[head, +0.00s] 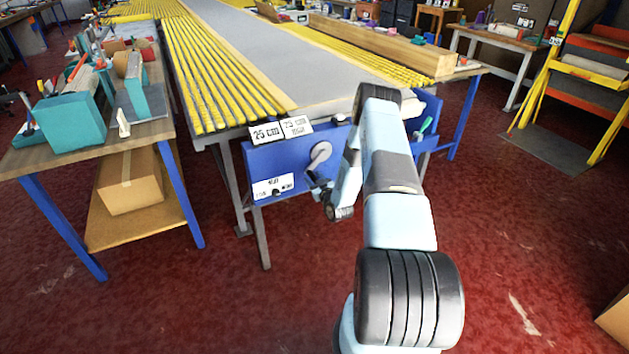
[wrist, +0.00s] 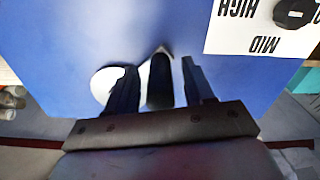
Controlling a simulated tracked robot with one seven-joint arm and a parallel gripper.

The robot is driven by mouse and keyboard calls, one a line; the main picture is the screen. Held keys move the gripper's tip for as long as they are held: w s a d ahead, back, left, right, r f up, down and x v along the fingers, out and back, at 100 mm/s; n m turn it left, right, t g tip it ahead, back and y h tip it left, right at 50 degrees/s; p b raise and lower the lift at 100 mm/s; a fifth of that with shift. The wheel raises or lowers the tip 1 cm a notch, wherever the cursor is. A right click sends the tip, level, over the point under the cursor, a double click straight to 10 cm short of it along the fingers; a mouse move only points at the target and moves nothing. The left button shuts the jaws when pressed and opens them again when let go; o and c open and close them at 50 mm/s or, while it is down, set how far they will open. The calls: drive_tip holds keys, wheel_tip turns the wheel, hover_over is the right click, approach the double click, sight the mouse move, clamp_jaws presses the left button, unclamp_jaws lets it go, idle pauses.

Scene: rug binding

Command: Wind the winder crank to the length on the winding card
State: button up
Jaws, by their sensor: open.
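The winder is a blue panel (head: 293,158) at the end of the long table. Its pale grey crank (head: 320,153) is on the panel's right part; in the wrist view parts of the crank (wrist: 101,84) show behind my fingers. My gripper (head: 314,183) is in front of the crank, fingers toward the panel. In the wrist view the black crank handle (wrist: 160,85) lies between my two open fingers, with a gap on each side. Two white cards stand on the panel's top: one reads 25 cm (head: 267,134), the other (head: 296,127) seems to read 75 cm, HIGH.
A white plate with a black knob (head: 276,191) is on the panel's lower left; the wrist view shows HIGH and MID on this plate (wrist: 235,30). A side table (head: 150,130) with teal boxes stands left. Yellow rods (head: 215,80) lie along the long table. Red floor is open in front.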

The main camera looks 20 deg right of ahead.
clamp_jaws()
idle(0.5)
